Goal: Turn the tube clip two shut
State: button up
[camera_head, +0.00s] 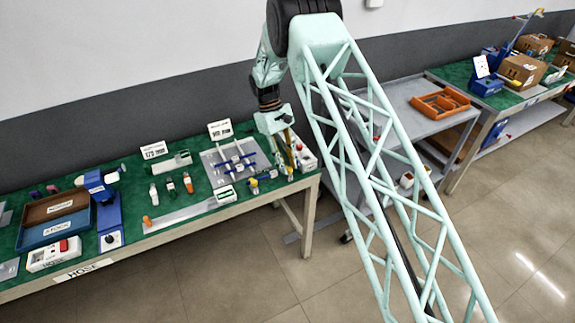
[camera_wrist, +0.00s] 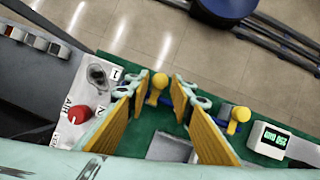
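My gripper (camera_wrist: 161,88) is open over the green bench top. A yellow-headed clip (camera_wrist: 157,88) shows between its two yellow fingers, near the tips; I cannot tell whether they touch it. A second yellow-headed clip (camera_wrist: 238,116) with a blue part stands to the right, outside the fingers. No readable label shows which one is tube clip two. In the head view my gripper (camera_head: 289,160) is low over the right end of the bench, and a yellow clip part (camera_head: 253,186) lies to its left.
A white panel (camera_wrist: 88,95) with a red knob (camera_wrist: 77,113) stands left of the fingers. A display box (camera_wrist: 268,140) is at the right. In the head view, a grey plate with blue fittings (camera_head: 235,162) lies left of my gripper. A grey cart (camera_head: 385,105) stands right of the bench.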

jog(key=shift+o, duration=0.7)
jog(key=shift+w+r, duration=0.1)
jog(key=shift+r, duration=0.1)
jog(key=v, duration=1.1)
jog(key=shift+r, duration=0.35)
